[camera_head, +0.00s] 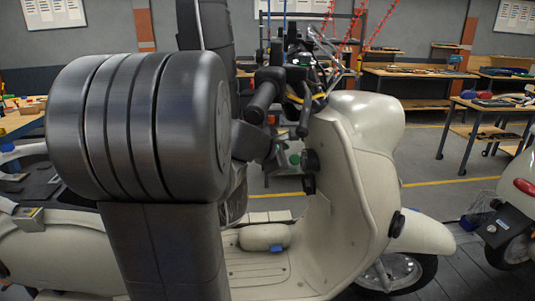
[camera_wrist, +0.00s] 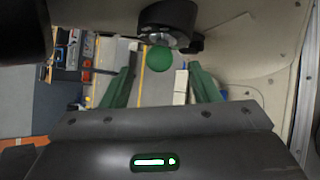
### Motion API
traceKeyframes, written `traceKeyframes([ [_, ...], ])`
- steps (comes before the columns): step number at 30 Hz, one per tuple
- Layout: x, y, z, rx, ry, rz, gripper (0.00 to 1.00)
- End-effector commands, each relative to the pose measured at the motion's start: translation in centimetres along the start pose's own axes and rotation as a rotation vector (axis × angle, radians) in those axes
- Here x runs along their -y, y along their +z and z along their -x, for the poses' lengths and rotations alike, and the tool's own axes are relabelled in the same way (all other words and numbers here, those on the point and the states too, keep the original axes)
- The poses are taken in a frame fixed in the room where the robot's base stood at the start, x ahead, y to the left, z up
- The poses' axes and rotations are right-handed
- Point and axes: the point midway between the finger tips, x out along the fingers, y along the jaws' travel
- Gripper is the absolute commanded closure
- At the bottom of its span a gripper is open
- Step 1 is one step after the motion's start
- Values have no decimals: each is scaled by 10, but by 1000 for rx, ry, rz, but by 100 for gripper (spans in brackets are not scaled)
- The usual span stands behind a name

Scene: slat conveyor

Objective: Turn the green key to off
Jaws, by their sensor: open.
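The green key (camera_wrist: 160,59) shows as a round green head in the wrist view, in front of the dark round ignition lock (camera_wrist: 168,18). In the head view the key (camera_head: 295,160) is small, beside the black lock (camera_head: 310,160) on the inner side of the cream scooter's front shield (camera_head: 345,165). My gripper (camera_wrist: 161,76) is open, with one green finger on each side of the key and a gap to both. It holds nothing. In the head view my arm partly hides the gripper. The key's exact angle cannot be told.
The handlebar grip (camera_head: 262,100) and levers stand close above my gripper. The scooter's floorboard (camera_head: 258,262) lies below. A second scooter (camera_head: 515,205) stands at right. Workbenches (camera_head: 420,75) line the back, with open floor between.

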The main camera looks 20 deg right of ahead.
Motion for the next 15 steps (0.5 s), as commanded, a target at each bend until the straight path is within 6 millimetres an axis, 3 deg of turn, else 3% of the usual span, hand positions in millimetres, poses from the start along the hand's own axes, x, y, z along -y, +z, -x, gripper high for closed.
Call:
traceKeyframes([
  [6,0,0,-20,0,-1,-1,45],
  [15,0,0,-23,-1,1,-1,45],
])
